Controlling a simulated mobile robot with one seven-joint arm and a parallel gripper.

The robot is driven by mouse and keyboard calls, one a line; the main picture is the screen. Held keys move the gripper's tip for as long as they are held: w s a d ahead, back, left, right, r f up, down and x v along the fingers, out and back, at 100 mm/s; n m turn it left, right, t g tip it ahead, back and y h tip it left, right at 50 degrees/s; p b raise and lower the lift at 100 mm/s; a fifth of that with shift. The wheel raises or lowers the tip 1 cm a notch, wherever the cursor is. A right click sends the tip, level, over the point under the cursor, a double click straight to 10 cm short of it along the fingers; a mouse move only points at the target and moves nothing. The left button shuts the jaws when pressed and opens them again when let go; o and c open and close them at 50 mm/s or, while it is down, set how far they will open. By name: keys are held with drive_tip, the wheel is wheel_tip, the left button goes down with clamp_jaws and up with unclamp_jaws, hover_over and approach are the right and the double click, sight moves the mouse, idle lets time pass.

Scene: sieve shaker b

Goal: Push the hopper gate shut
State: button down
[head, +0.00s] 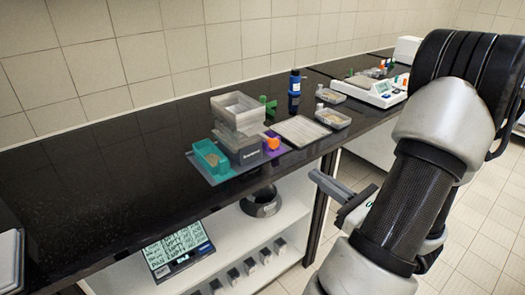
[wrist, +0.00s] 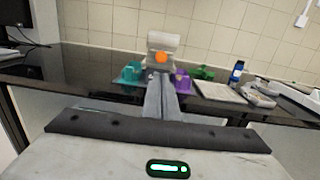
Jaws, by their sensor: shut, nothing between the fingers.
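The sieve shaker (head: 238,140) stands on the dark bench, with a pale open-topped hopper (head: 238,108) above a dark grey base. An orange part (head: 272,143), perhaps the gate's handle, shows at its right side. In the wrist view the orange part (wrist: 161,58) sits in front of the pale hopper (wrist: 163,40), just above my fingertips. Whether the gate is open or shut is too small to tell. My gripper (head: 316,176) is shut and empty, in front of the bench edge and apart from the shaker. Its closed fingers (wrist: 157,77) point towards the shaker.
A teal bin (head: 210,158) and a purple bin (wrist: 182,80) flank the shaker. A flat tray (head: 300,131), a blue bottle (head: 295,83) and small trays stand to the right. A tablet (head: 178,250) is below.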

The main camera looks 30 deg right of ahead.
approach(276, 145)
drive_tip(key=w, duration=0.4)
drive_tip(key=shift+w+a, duration=0.35)
drive_tip(key=shift+a, duration=0.05)
drive_tip(key=shift+w, duration=0.8)
drive_tip(key=w, duration=0.5)
drive_tip(key=shift+w+a, duration=0.15)
drive_tip(key=shift+a, duration=0.1)
drive_tip(key=shift+w+r, duration=0.1)
drive_tip(key=shift+w, duration=0.05)
